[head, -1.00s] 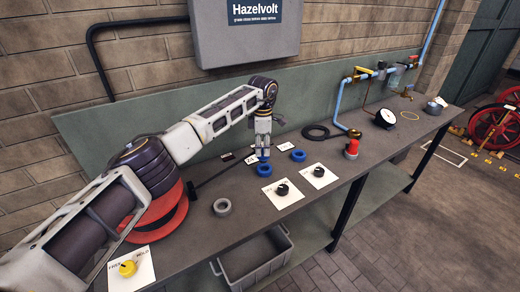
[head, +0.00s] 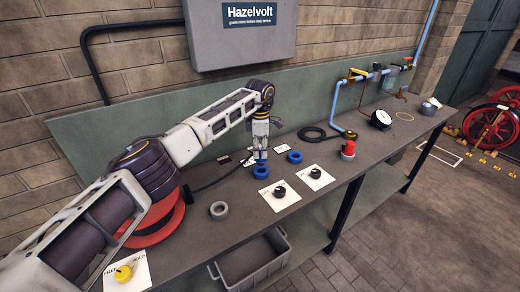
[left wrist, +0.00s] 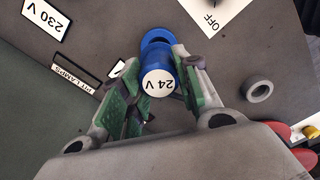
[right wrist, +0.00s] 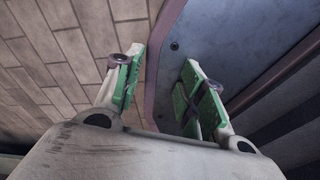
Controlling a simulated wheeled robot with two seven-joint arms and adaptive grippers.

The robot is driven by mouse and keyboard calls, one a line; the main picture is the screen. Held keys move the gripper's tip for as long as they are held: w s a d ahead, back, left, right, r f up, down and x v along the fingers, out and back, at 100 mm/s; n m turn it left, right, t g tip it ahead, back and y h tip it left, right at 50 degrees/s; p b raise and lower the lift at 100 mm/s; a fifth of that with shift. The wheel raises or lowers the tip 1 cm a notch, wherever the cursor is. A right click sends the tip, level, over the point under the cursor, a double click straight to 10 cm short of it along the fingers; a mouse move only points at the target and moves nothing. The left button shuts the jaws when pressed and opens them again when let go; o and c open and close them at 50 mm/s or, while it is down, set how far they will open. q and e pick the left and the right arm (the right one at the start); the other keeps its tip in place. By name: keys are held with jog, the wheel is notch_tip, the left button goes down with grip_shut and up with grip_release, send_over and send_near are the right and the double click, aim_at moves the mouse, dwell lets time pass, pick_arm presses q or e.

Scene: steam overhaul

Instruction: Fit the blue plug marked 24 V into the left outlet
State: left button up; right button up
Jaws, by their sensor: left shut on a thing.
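My left gripper (head: 260,148) reaches down over the bench and is shut on the blue plug (head: 261,159). In the left wrist view the plug's white round face (left wrist: 157,83) reads 24 V, between the two green-padded fingers (left wrist: 157,62). The left outlet, a blue ring (head: 261,173), is directly below the plug; part of it shows beyond the plug in the left wrist view (left wrist: 157,37). I cannot tell whether the plug's lower end is inside it. A second blue outlet (head: 295,157) sits to the right. My right gripper (right wrist: 162,60) is open and empty, away from the bench.
Two cards with black knobs (head: 279,194) (head: 315,175) lie in front of the outlets. A grey ring (head: 219,210) lies to the left, and a red lamp (head: 348,150) stands to the right. A 230 V label (left wrist: 46,17) is near the outlets. A grey crate (head: 252,262) is below.

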aim_at(260, 159)
pick_arm(q)
jog(key=shift+a+f+b, duration=0.1)
jog(key=shift+f+b, duration=0.55)
jog(key=shift+f, duration=0.9)
dwell(0.4)
jog(key=shift+f+b, duration=0.5)
jog(key=shift+f, duration=0.6)
dwell(0.4)
jog(key=o, duration=1.2)
jog(key=shift+r, duration=0.1)
jog(key=shift+r, duration=3.9)
notch_tip(260, 159, up, 14)
jog(key=p, duration=1.4)
jog(key=shift+r, duration=0.15)
jog(key=shift+r+p, duration=0.45)
jog(key=shift+p, duration=0.1)
